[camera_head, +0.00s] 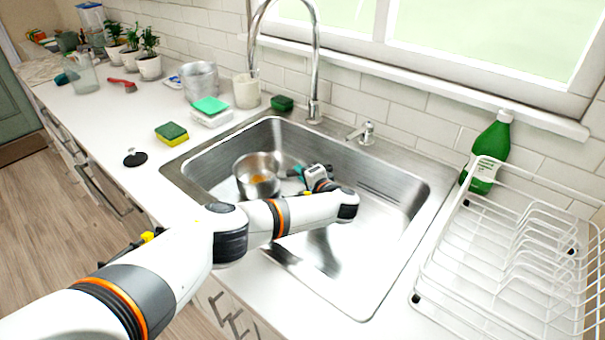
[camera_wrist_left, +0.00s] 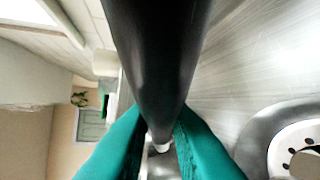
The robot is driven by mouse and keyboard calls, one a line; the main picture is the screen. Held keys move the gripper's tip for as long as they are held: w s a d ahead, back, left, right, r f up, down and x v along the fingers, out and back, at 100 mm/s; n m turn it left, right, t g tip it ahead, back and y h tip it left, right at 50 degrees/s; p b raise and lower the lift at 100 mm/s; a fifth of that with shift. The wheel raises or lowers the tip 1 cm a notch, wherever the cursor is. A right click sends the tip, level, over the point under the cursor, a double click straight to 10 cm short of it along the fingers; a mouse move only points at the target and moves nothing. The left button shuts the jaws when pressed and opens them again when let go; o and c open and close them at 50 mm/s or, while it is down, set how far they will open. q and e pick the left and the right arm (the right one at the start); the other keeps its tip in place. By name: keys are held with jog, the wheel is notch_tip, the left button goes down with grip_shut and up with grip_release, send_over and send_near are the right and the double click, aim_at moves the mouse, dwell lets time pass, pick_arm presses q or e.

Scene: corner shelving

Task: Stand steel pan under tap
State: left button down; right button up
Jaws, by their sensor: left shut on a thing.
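The steel pan (camera_head: 254,187) is inside the sink basin, toward its left side, and looks roughly upright with its open top up. I cannot tell whether its base touches the sink floor. My left gripper (camera_head: 299,172), with teal fingers, is shut on the pan's dark handle to the right of the pan. In the left wrist view the black handle (camera_wrist_left: 155,60) runs between the teal fingers. The chrome tap (camera_head: 316,65) rises behind the sink, and its spout arches left and comes down above the pan's side of the basin. My right gripper is not in view.
The steel sink (camera_head: 345,285) has free room at its front and right. A drain (camera_wrist_left: 295,150) shows in the left wrist view. A white dish rack (camera_head: 455,262) and green bottle (camera_head: 490,150) stand right. Sponges (camera_head: 172,134) and a black lid-like disc (camera_head: 135,158) lie left.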

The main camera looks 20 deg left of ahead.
pick_arm(q)
jog(key=shift+f+b, duration=0.55)
jog(key=shift+f, duration=0.1)
dwell(0.6)
jog(key=c, duration=1.3)
grip_release()
jog(key=shift+s, duration=0.1)
jog(key=shift+f, duration=0.1)
